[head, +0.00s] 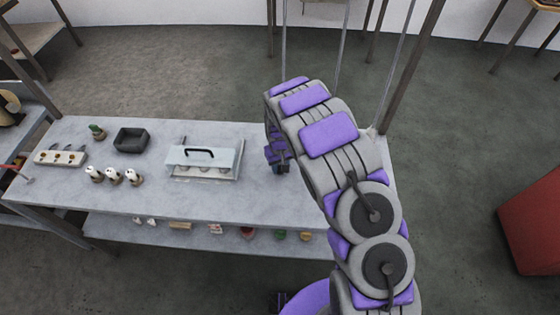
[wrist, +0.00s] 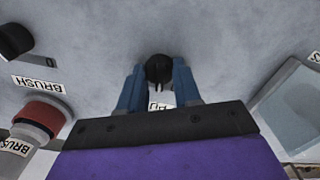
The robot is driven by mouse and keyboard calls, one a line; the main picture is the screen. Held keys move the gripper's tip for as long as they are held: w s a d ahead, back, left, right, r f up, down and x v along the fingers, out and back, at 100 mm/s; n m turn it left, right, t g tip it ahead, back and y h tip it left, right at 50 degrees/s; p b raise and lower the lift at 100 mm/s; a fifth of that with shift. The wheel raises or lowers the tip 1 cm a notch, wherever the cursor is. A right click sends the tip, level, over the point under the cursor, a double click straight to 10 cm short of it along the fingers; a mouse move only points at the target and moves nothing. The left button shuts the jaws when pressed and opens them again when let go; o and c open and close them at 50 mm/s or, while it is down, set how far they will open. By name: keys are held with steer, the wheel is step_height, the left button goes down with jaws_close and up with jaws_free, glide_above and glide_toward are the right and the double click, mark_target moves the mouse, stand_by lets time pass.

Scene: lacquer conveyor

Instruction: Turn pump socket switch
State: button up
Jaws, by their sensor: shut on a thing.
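In the wrist view my gripper (wrist: 158,80) has its two blue fingers on either side of a round black knob (wrist: 158,66), shut on it. A white label (wrist: 160,104) with partly hidden lettering shows between the fingers, so the knob appears to be the pump socket switch. Its turn angle cannot be told. In the head view my gripper (head: 280,165) is at the right part of the grey table (head: 330,195), mostly hidden by my arm; the knob does not show there.
In the wrist view, another black knob (wrist: 14,40), a BRUSH label (wrist: 38,84) and a red-rimmed socket (wrist: 42,114) lie left; a pale box (wrist: 295,105) is right. In the head view, a handled case (head: 190,157), black tray (head: 131,145) and white-topped pieces (head: 114,176) stand on the table.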

mark_target(279, 166)
steer(key=shift+w+r+n+p, duration=0.1)
steer(key=shift+n+p, duration=1.2)
steer(key=shift+n, duration=0.6)
steer(key=o, duration=1.1)
steer(key=shift+c, duration=0.2)
step_height(279, 166, up, 17)
steer(key=p, duration=0.1)
steer(key=shift+a, duration=0.1)
steer(key=shift+r, duration=0.1)
